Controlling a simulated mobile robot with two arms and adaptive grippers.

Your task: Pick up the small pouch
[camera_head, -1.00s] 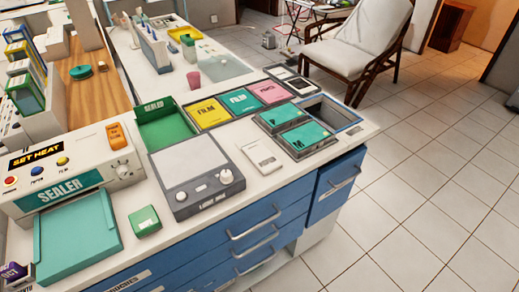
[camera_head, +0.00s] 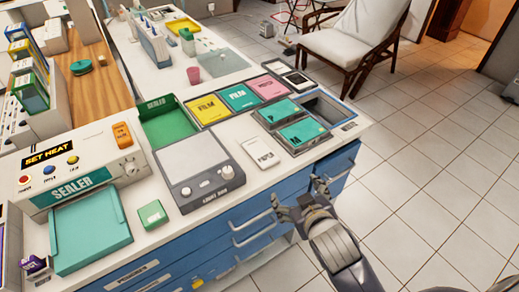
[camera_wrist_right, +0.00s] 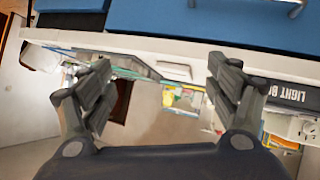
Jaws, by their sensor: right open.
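A flat white packet with small lettering (camera_head: 262,152), which looks like the small pouch, lies on the white counter between the light box and the green film packs. My right gripper (camera_head: 301,194) is in front of the counter's front edge, by the blue drawers, apart from the packet. Its two fingers are spread with nothing between them, as the right wrist view (camera_wrist_right: 160,80) also shows. In that view the white shape beyond the fingers cannot be surely told as the packet. My left gripper is not in view.
The light box (camera_head: 197,170) stands left of the packet. Film trays (camera_head: 300,131) and an open bin (camera_head: 325,108) lie to its right. A sealer (camera_head: 80,170) and a small green box (camera_head: 152,214) are farther left. Drawer handles (camera_head: 253,220) stick out near my right gripper.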

